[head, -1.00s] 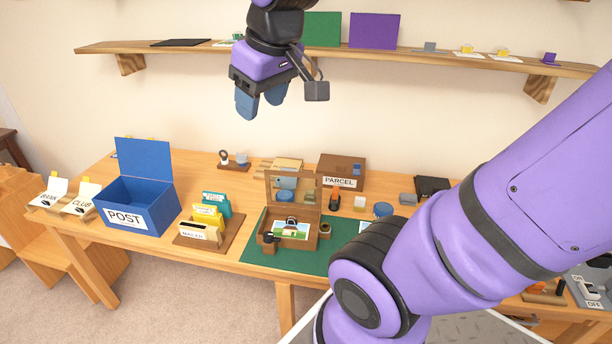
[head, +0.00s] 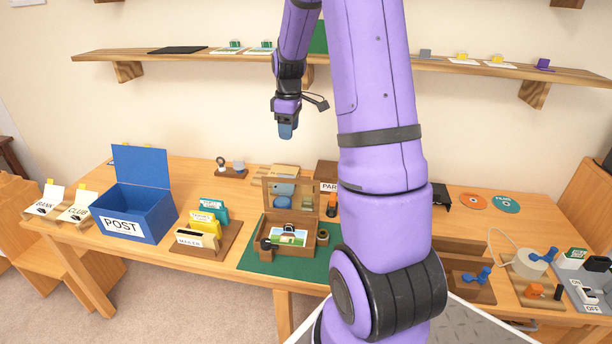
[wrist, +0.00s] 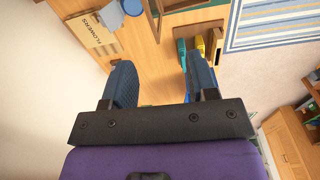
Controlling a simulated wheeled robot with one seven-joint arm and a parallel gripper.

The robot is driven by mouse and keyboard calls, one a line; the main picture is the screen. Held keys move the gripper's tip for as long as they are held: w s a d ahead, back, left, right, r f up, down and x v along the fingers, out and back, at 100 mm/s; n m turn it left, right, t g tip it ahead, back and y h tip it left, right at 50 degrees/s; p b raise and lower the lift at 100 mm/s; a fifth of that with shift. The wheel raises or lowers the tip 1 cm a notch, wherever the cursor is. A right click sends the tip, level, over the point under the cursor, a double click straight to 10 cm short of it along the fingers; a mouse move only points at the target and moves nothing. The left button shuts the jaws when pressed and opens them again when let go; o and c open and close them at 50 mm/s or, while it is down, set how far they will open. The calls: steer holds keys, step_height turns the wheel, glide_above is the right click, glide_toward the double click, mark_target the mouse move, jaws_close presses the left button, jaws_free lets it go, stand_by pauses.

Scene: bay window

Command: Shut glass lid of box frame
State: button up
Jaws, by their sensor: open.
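The box frame (head: 267,249) is a wooden box on the green mat (head: 249,263), with a small landscape picture (head: 287,236) and a dark item inside. Its glass lid (head: 265,195) stands raised at the back in a wooden rim. My gripper (head: 286,133) hangs in the air above and behind the box, well clear of the lid, in front of the wall. In the wrist view my gripper (wrist: 158,88) has its two blue fingers apart with nothing between them. Part of a wooden frame shows at the top of that view, but I cannot tell which part.
A blue POST box (head: 136,215) with its lid up and a file rack (head: 208,240) stand left of the frame. The PARCEL box (head: 326,172) is behind, partly hidden by my arm. A wall shelf (head: 190,62) runs above. A switch panel (head: 592,296) is at far right.

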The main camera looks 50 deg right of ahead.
steer(key=n, duration=0.1)
glide_toward(306, 178)
steer(key=shift+g, duration=0.4)
steer(key=f, duration=0.8)
steer(key=shift+w+f, duration=0.25)
steer(key=shift+f, duration=0.1)
jaws_close()
